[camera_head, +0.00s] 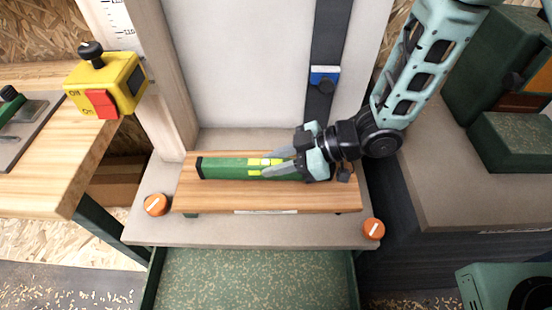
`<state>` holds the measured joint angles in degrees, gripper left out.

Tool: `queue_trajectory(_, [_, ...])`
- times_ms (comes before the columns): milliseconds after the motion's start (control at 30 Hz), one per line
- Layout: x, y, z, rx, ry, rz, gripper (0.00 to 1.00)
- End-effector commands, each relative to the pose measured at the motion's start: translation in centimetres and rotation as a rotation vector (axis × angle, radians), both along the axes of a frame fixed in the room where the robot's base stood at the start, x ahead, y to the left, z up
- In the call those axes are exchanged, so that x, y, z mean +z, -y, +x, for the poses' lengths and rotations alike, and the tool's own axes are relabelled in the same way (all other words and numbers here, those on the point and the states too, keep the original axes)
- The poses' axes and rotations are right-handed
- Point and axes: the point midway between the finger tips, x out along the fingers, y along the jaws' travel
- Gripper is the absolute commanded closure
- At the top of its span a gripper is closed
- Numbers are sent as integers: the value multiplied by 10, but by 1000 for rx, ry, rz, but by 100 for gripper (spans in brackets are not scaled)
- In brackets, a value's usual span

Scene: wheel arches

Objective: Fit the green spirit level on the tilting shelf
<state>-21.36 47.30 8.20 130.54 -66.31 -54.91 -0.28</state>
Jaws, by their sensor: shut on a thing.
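The green spirit level (228,168) lies lengthwise along the wooden shelf board (265,200), near its back half. It has a black end cap at the left and yellow-green vial windows near the middle. My gripper (268,166) reaches in from the right, with its grey fingers closed on the level around the vial windows. The level's right end is hidden behind my gripper. I cannot tell whether the level rests fully on the board or is slightly above it.
Orange knobs sit at the left (155,204) and right (373,228) of the shelf. A yellow switch box (106,84) stands at the left bench corner. A green tray (250,280) lies below. Green machinery (500,75) stands on the right bench. A blue-clipped dark strip (325,76) runs up the back panel.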

Motion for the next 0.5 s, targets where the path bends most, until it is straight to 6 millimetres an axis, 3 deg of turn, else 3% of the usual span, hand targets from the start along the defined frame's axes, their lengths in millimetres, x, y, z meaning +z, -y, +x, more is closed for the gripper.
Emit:
queue_trajectory(233, [-1, 0, 0, 0, 0, 1, 100])
queue_trajectory(267, [-1, 0, 0, 0, 0, 1, 74])
queue_trajectory(333, [-1, 0, 0, 0, 0, 0, 54])
queue_trajectory(500, [-1, 0, 0, 1, 0, 0, 51])
